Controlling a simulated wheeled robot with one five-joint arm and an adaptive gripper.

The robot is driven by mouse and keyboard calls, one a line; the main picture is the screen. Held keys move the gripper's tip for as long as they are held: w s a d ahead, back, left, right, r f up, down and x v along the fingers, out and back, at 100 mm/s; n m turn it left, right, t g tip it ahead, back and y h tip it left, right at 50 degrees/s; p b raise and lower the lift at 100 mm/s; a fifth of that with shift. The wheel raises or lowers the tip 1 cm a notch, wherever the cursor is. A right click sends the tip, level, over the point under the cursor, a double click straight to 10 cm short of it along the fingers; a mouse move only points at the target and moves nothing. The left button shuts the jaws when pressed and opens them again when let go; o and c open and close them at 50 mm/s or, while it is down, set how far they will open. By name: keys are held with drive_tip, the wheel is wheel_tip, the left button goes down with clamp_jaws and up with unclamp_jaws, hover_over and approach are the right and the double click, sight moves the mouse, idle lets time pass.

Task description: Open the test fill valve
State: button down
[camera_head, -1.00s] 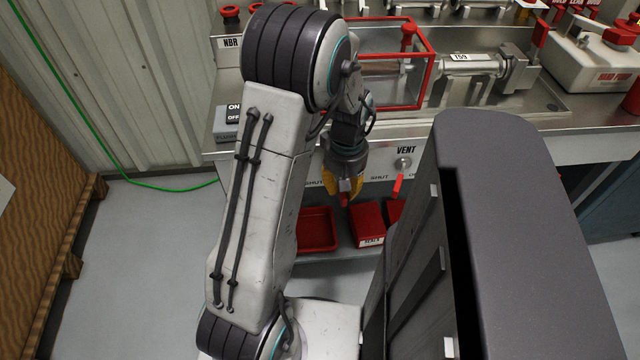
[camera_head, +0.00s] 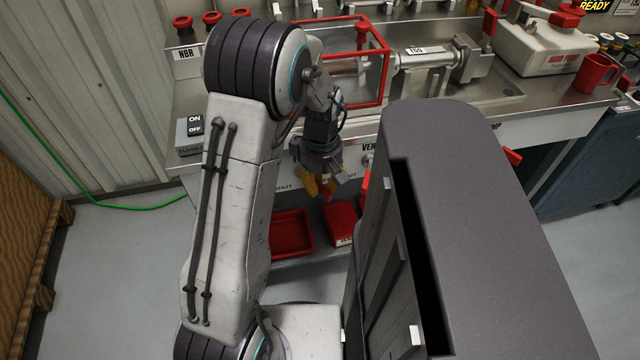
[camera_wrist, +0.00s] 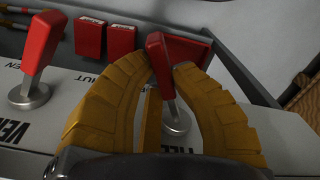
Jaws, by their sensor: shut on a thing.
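The fill valve's red lever (camera_wrist: 160,62) rises from a round metal base in the wrist view and leans left, toward the vent lever. Black lettering on the panel by its base is partly covered and seems to read FILL. My gripper (camera_wrist: 167,68) has its yellow fingers on both sides of the lever, shut on its upper part. In the head view my gripper (camera_head: 322,188) is at the bench's front panel, with only a little red showing at its fingers.
A red vent lever (camera_wrist: 41,47) stands left of my gripper in the wrist view, leaning right toward its SHUT mark. Red bins (camera_head: 291,233) sit on a shelf below the panel. A red-framed test box (camera_head: 384,75) and a red mug (camera_head: 596,73) are on the bench.

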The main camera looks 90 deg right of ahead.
drive_tip(key=c, duration=1.1)
unclamp_jaws()
drive_tip(key=shift+o, duration=0.2)
drive_tip(key=shift+r, duration=0.1)
wheel_tip(320, 180, up, 12)
idle(0.5)
